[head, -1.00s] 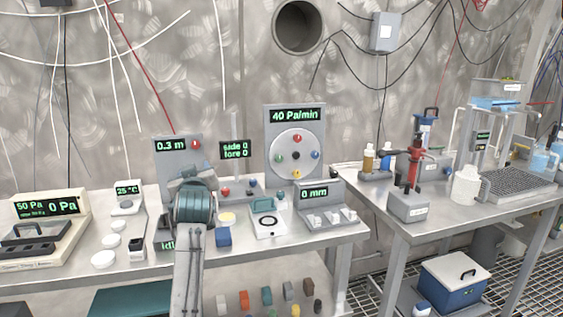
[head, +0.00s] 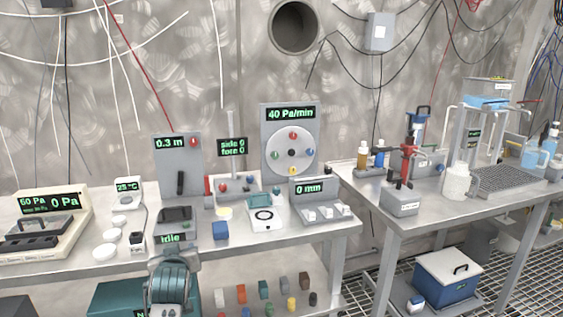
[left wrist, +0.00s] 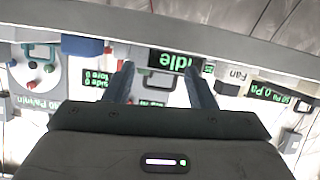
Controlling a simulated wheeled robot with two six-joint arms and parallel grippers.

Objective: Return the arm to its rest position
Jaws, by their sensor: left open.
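My left arm's teal end part (head: 172,285) is low in the head view, in front of the left table's near edge and apart from the things on it. My left gripper (left wrist: 160,78) shows in the left wrist view with its two fingers apart and nothing between them. That view is upside down and shows the table things beyond the fingers. In the head view the fingers cannot be made out. My right gripper is in neither view.
The device with the "Idle" display (head: 170,238) stands just beyond my arm at the table edge. A blue block (head: 220,230) is to its right. Several coloured blocks lie on the lower shelf (head: 325,305). A blue cooler (head: 448,283) is under the right table.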

